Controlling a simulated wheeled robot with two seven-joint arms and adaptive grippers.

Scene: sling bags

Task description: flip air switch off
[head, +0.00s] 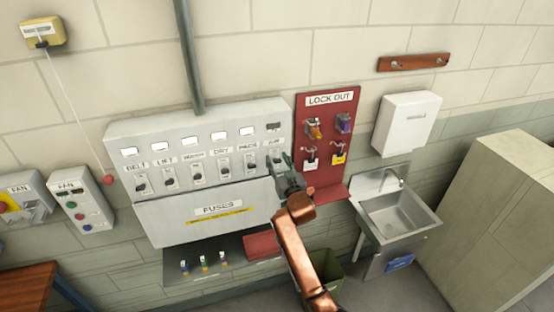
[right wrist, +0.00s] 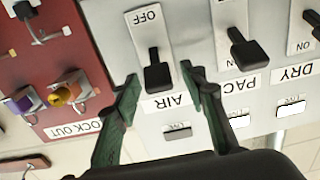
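The air switch is the rightmost on the grey switch panel (head: 120,133), under the label AIR, and my gripper partly covers it in the head view. In the right wrist view, which is upside down, its black lever (right wrist: 157,72) lies toward the AIR label, away from the OFF marking (right wrist: 143,17). My right gripper (head: 281,163) is at the panel. In the right wrist view its two green fingers (right wrist: 158,73) are apart, one on each side of the lever, with visible gaps. My left gripper is not in view.
The neighbouring PACK switch (right wrist: 243,48) is close beside one finger. A red lock-out board (head: 328,110) with padlocks hangs right of the panel. The fuses cover (head: 180,222) juts out below. A sink (head: 395,215) and a large cabinet (head: 500,220) stand at the right.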

